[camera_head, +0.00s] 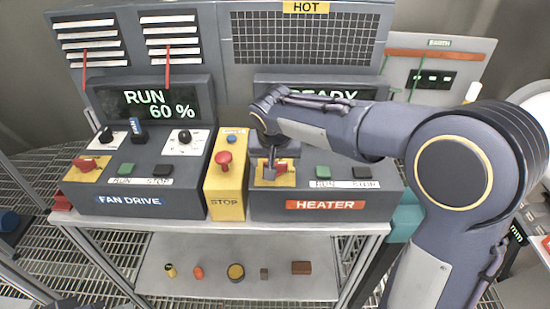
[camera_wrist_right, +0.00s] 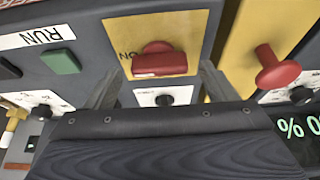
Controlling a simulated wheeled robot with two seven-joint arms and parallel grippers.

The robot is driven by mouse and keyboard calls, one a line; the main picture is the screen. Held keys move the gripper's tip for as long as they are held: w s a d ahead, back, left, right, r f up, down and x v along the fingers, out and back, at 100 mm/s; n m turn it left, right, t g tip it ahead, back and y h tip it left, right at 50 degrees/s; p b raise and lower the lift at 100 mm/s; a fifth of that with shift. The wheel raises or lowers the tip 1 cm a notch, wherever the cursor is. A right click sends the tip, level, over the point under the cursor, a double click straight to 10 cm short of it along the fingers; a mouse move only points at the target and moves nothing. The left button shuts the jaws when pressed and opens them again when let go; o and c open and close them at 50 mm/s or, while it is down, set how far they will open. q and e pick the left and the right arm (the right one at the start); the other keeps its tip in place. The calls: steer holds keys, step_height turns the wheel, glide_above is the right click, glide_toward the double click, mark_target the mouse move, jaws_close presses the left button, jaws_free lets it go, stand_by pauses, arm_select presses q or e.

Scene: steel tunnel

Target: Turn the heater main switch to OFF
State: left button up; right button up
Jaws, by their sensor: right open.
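The heater main switch is a red knob on a yellow plate, at the left of the heater panel (camera_head: 382,205) in the head view. It shows clearly in the wrist view as a red knob (camera_wrist_right: 160,62) on its yellow plate (camera_wrist_right: 190,30), with an upside-down ON label at its left. My right gripper (camera_head: 270,165) is over this switch and hides part of the plate (camera_head: 289,180). In the wrist view its open fingers (camera_wrist_right: 160,82) stand to either side of the knob, with no clear contact. My left gripper is not in view.
The yellow STOP box (camera_head: 225,203) with its red mushroom button (camera_head: 223,159) stands just left of the switch. The fan drive panel (camera_head: 185,205) is farther left. Green (camera_head: 323,172) and black (camera_head: 362,172) buttons lie right of the switch. My right arm partly hides the READY display.

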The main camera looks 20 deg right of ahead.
steer(key=shift+w+f, duration=0.1)
steer(key=shift+f, duration=0.15)
steer(key=shift+c, duration=0.2)
steer(key=c, duration=0.9)
steer(key=shift+c, duration=0.2)
